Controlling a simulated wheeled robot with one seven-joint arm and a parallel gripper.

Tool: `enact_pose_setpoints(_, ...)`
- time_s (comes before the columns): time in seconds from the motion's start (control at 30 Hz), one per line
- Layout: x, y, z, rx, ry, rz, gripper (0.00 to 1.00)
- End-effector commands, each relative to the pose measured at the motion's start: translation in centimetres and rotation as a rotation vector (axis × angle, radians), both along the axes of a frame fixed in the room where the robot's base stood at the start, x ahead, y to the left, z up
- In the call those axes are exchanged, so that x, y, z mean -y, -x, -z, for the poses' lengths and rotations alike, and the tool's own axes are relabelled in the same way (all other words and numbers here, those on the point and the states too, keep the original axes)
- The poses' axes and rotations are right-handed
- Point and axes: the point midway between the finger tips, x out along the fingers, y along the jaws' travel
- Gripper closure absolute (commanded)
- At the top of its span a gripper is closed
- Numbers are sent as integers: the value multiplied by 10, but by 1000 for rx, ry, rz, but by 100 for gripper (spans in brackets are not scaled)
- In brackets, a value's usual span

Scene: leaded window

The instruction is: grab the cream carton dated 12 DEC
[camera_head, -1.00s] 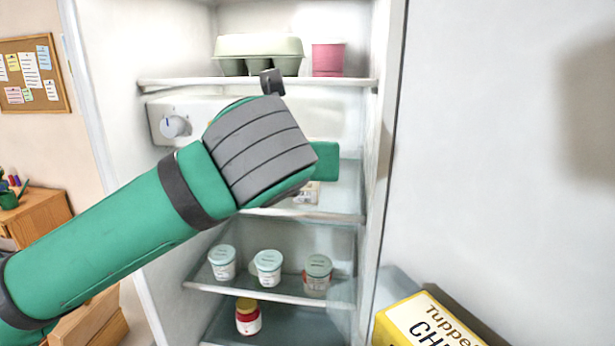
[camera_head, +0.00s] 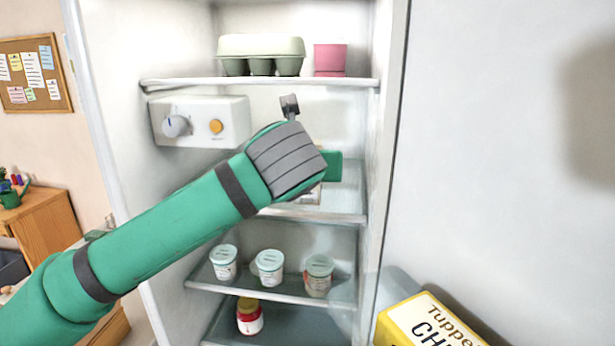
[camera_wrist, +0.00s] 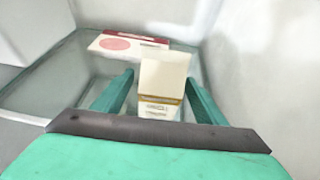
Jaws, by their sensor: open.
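In the wrist view a cream carton (camera_wrist: 163,80) stands on the glass shelf, with small print on its front that is too blurred to read as a date. My gripper (camera_wrist: 160,90) is open, with one green finger on each side of the carton's lower part. I cannot tell whether the fingers touch it. In the head view my gripper (camera_head: 332,166) reaches over the middle shelf (camera_head: 345,200) of the fridge. My wrist hides most of the carton there; only a sliver (camera_head: 312,194) shows below.
A flat white and red pack (camera_wrist: 115,43) lies behind the carton to the left. Above are an egg box (camera_head: 262,50) and a pink tub (camera_head: 329,57). Below are three lidded tubs (camera_head: 268,266) and a jar (camera_head: 248,316). The fridge's right wall (camera_head: 388,110) is close to my gripper.

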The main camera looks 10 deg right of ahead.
Motion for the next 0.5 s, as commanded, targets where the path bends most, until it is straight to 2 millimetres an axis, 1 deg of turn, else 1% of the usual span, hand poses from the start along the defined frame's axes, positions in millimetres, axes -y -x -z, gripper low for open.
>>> enact_pose_setpoints(0.03, 0, 0, 0, 0, 0, 0, 34)
enact_pose_setpoints(0.07, 0, 0, 0, 0, 0, 0, 42)
enact_pose_setpoints(0.1, 0, 0, 0, 0, 0, 0, 51)
enact_pose_setpoints(0.17, 0, 0, 0, 0, 0, 0, 65)
enact_pose_setpoints(0.2, 0, 0, 0, 0, 0, 0, 75)
enact_pose_setpoints(0.27, 0, 0, 0, 0, 0, 0, 88)
enact_pose_setpoints(0.5, 0, 0, -1, 2, 1, 0, 88)
